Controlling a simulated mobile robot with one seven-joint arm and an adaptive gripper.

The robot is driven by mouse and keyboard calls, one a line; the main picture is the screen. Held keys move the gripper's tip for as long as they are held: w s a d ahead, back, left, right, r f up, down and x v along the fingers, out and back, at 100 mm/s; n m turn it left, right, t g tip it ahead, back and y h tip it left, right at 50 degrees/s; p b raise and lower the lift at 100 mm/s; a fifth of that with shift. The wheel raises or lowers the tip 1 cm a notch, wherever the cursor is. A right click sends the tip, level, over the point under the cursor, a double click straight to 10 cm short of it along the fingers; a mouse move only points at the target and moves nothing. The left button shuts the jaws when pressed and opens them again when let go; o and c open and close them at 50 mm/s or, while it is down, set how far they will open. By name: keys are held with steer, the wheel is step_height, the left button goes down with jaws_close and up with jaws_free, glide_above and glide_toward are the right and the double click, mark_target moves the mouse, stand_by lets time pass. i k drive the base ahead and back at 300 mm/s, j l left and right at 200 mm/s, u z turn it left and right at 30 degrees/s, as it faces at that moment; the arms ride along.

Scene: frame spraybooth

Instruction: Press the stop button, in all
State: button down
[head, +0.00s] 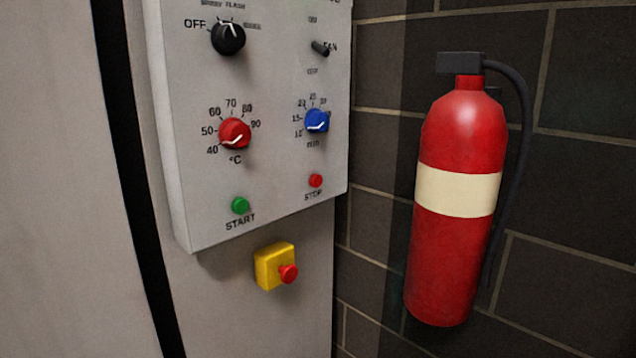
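The stop button (316,181) is a small round red button at the lower right of a light grey control panel (275,190), with the label STOP under it. A green start button (240,205) sits to its left, labelled START. Below the panel, a yellow box (269,266) carries a separate red mushroom-shaped button (289,274). My gripper is not in view. Nothing covers the stop button. I cannot tell from this view whether it is pressed in.
Above the buttons are a red temperature knob (235,133), a blue minutes knob (316,121), a black selector knob (228,38) and a fan switch (320,48). A red fire extinguisher (462,130) hangs right of the panel, against a dark tiled wall (585,170).

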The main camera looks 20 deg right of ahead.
mark_target(315, 180)
steer(key=l+z, duration=0.35)
steer(key=i+l+z, duration=0.15)
steer(key=l+z, duration=0.2)
